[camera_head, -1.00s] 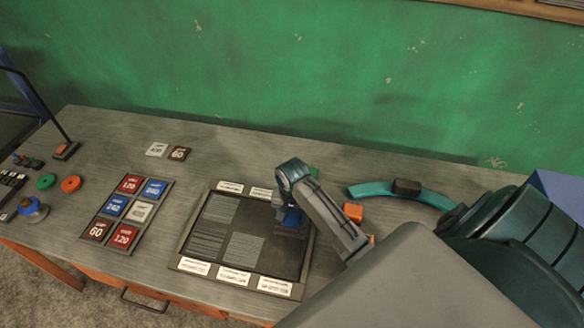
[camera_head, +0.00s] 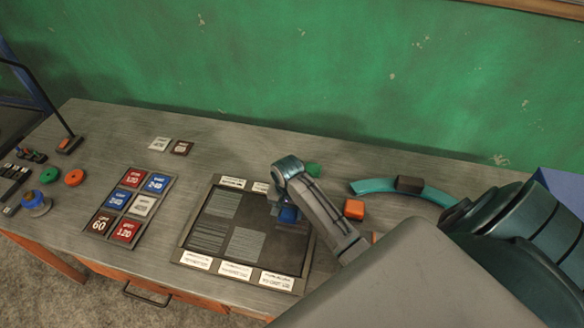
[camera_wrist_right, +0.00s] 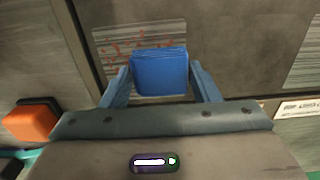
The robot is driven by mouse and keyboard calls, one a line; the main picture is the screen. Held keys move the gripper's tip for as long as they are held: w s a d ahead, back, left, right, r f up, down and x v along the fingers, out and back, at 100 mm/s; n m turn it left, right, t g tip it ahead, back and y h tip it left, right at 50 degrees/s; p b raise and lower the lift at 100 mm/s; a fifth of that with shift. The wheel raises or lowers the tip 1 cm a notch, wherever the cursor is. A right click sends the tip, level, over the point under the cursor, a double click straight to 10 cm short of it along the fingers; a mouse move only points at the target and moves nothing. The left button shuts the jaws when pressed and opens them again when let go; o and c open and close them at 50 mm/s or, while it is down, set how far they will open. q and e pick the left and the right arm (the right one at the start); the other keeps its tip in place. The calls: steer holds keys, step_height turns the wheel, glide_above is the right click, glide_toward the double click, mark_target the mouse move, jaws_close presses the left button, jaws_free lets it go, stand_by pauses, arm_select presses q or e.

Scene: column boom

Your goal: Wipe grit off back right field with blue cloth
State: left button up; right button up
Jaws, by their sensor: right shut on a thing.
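The dark board (camera_head: 183,236) lies on the bench with grey hatched fields and white labels along its front and back edges. My right gripper (camera_head: 284,212) is over the right part of the board and hides the back right field in the head view. It is shut on the blue cloth (camera_wrist_right: 159,72), a folded blue block between the fingers; the cloth also shows in the head view (camera_head: 288,215). In the right wrist view, orange-red grit (camera_wrist_right: 117,48) lies on the hatched field (camera_wrist_right: 176,31) beside and partly behind the cloth. I cannot tell whether the cloth touches the field. My left gripper is out of view.
An orange block (camera_head: 354,209) and a green piece (camera_head: 314,170) sit close to the right arm. A teal curved handle (camera_head: 428,193) lies farther right. A tray of coloured tiles (camera_head: 104,226) is left of the board. The back left bench is mostly clear.

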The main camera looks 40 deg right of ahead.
steer(key=shift+s+d, duration=0.1)
steer(key=shift+d, duration=0.05)
steer(key=shift+s+d+f, duration=0.1)
steer(key=shift+s+d, duration=1.05)
steer(key=shift+s, duration=0.25)
steer(key=shift+w+a, duration=0.1)
steer(key=shift+w+a, duration=1.25)
steer(key=shift+w, duration=0.1)
steer(key=shift+d, duration=0.1)
steer(key=shift+s+d, duration=0.65)
steer(key=shift+s, duration=0.05)
